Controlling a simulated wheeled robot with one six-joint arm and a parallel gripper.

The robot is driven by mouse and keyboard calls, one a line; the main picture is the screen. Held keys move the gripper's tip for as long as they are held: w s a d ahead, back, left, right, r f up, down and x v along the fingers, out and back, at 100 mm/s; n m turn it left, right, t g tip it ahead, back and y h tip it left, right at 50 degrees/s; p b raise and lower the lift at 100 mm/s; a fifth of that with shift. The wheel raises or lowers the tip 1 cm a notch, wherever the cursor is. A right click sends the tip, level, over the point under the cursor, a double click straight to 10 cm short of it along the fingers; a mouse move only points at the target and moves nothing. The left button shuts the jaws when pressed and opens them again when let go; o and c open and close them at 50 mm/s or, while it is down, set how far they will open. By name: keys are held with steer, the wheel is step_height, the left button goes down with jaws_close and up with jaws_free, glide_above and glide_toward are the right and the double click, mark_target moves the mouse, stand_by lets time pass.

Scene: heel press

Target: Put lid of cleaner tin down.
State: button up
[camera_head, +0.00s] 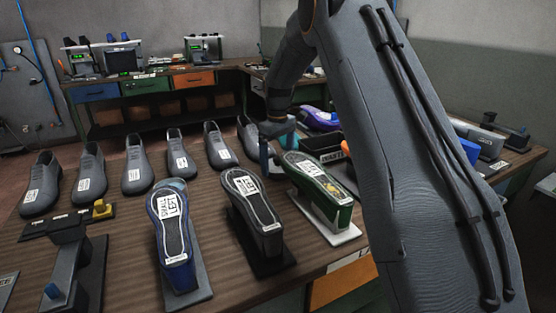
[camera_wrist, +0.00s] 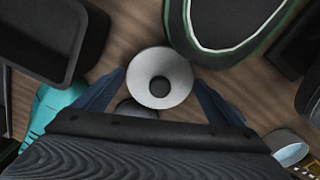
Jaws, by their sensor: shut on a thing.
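The lid (camera_wrist: 181,72) is a pale grey disc with a dark round centre in the wrist view. My gripper (camera_wrist: 160,75) has its two dark blue fingers on either side of the lid and is shut on it. A grey round thing (camera_wrist: 135,108) shows partly below the lid; I cannot tell if it is the tin. A round container (camera_wrist: 287,146) with a light blue inside stands at the lower right. In the head view my gripper (camera_head: 266,156) is low over the bench, behind the green-sided shoe last; the lid is hidden there.
The green-sided last (camera_head: 318,183) stands close to my gripper, with a black last (camera_head: 254,210) and a blue one (camera_head: 172,225) to its left. A dark tray (camera_wrist: 38,35) is at the wrist view's upper left. A teal thing (camera_wrist: 48,112) lies at left. Grey shoes (camera_head: 137,165) line the back.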

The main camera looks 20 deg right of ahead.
mark_target(278, 158)
steer(key=shift+f, duration=0.1)
steer(key=o, duration=0.6)
step_height(278, 158, up, 12)
steer(key=b, duration=0.3)
steer(key=shift+r, duration=0.2)
